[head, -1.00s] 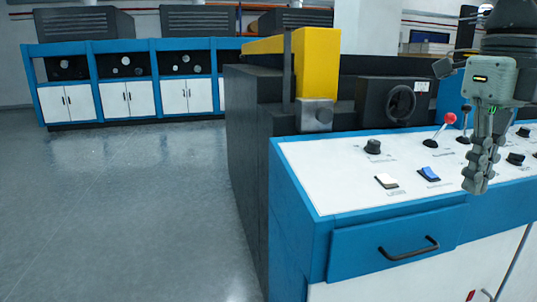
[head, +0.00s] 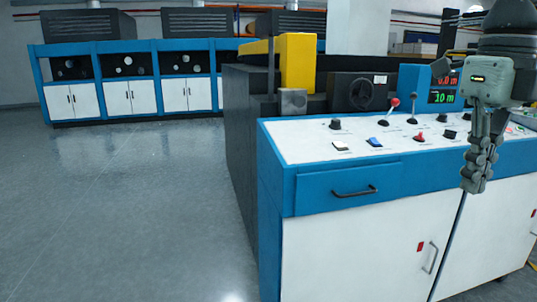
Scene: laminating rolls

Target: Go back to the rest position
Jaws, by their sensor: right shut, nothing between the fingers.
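My right gripper (head: 474,183) hangs fingers down at the right of the head view. Its fingers are together and hold nothing. It is in front of the blue and white control console (head: 290,147) and covers part of its right side. I cannot tell from this view how far it is from the panel. My left gripper is out of view.
The console carries a red-knobbed lever (head: 395,102), a white switch (head: 341,146), a blue switch (head: 375,142) and a lit display (head: 445,90). A drawer handle (head: 354,191) sticks out in front. Grey floor (head: 130,210) is clear at left. Blue cabinets (head: 125,97) stand behind.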

